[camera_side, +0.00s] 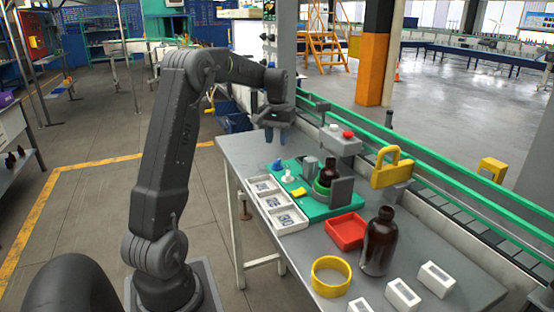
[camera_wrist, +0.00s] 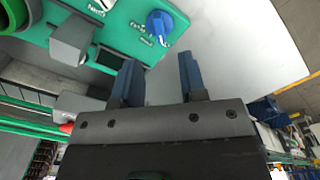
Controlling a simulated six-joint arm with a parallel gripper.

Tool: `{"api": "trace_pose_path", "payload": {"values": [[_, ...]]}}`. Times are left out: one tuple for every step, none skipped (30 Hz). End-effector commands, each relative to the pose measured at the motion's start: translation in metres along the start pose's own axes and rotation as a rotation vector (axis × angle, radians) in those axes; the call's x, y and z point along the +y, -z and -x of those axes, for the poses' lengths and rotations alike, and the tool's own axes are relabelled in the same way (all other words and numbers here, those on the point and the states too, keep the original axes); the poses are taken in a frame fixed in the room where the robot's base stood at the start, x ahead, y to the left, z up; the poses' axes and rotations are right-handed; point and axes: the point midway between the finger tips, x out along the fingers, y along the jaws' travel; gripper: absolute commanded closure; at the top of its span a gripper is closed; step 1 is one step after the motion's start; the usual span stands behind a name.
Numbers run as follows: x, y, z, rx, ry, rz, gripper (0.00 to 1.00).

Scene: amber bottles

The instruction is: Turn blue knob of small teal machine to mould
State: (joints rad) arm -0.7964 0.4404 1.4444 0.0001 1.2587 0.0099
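The small teal machine (camera_side: 318,209) sits on the grey table, and part of its green panel (camera_wrist: 120,17) fills the top left of the wrist view. Its blue knob (camera_side: 277,164) is at the far left corner of the panel. In the wrist view the knob (camera_wrist: 159,23) lies beyond my fingertips, with printed lettering beside it too small to read surely. My gripper (camera_side: 275,136) hangs above the table's far end, above the knob and apart from it. In the wrist view my gripper (camera_wrist: 158,68) has its two blue fingers spread, with nothing between them.
A small amber bottle (camera_side: 329,172) stands in the machine beside a grey block (camera_side: 342,191). A white tray (camera_side: 287,224) with numbered cards lies along its front. A red tray (camera_side: 346,230), large amber bottle (camera_side: 379,247) and yellow ring (camera_side: 331,277) stand nearer. A conveyor runs behind.

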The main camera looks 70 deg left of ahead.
Motion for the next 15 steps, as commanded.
{"api": "trace_pose_path", "payload": {"values": [[0.000,-0.001,-0.012,-0.004,0.000,0.000,0.62],[0.000,-0.001,-0.018,-0.004,0.000,0.000,0.62],[0.000,-0.001,-0.026,-0.003,0.000,0.000,0.62],[0.000,-0.001,-0.032,-0.003,0.000,0.000,0.62],[0.000,-0.001,-0.037,-0.004,0.000,0.000,0.62],[0.000,0.000,-0.044,-0.003,0.000,0.000,0.62],[0.000,-0.001,-0.048,-0.003,0.000,0.000,0.62],[0.000,0.000,-0.052,-0.001,0.000,0.000,0.62],[0.000,0.000,-0.057,-0.002,0.000,0.000,0.62],[0.000,0.000,-0.060,-0.001,0.000,0.000,0.62],[0.000,0.000,-0.064,-0.001,0.000,0.000,0.62],[0.000,0.000,-0.067,-0.001,0.000,0.000,0.62],[0.000,0.000,-0.069,-0.001,0.000,0.000,0.62],[0.000,0.000,-0.070,0.000,0.000,0.000,0.62],[0.000,0.000,-0.071,0.001,0.000,0.000,0.62]]}}
